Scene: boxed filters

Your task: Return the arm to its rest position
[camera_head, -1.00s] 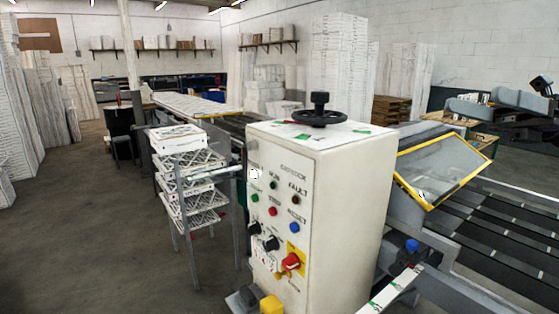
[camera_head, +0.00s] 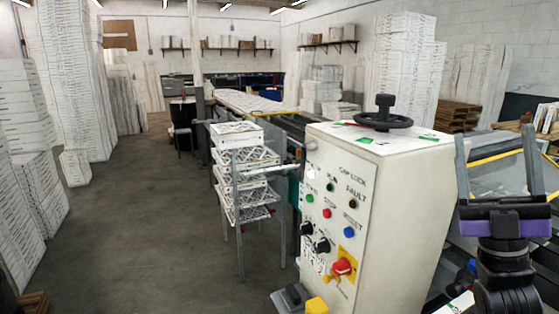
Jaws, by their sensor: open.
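My gripper (camera_head: 497,165) is at the right side of the head view, pointing up. Its two grey fingers stand well apart above a purple band, and nothing is between them. It shows in front of the conveyor machine and to the right of the white control cabinet (camera_head: 392,215). The lower part of my arm runs out of the picture at the bottom right.
The cabinet carries a black handwheel (camera_head: 384,114), buttons and a red switch (camera_head: 343,267). A metal rack (camera_head: 239,228) of boxed filters stands left of it. Stacked filters (camera_head: 80,80) line the left wall. The grey floor (camera_head: 150,215) between is clear.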

